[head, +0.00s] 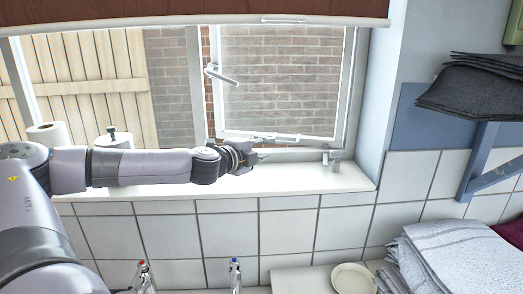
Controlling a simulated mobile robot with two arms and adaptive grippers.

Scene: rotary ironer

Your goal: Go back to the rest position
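My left arm reaches in from the left side of the head view and stretches across in front of the window sill. My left gripper (255,155) is at its end, just in front of the lower edge of the window in this view. It is small and seen from the side, so I cannot tell whether it is open or shut. Nothing held shows clearly. My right gripper is not in view.
A window (280,80) with a metal handle (220,75) stands behind the arm. Paper rolls (48,134) are on the sill (310,180). Folded towels (460,258) and a pale bowl (353,279) are at lower right. Dark cloths (472,92) lie on a blue-bracketed shelf.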

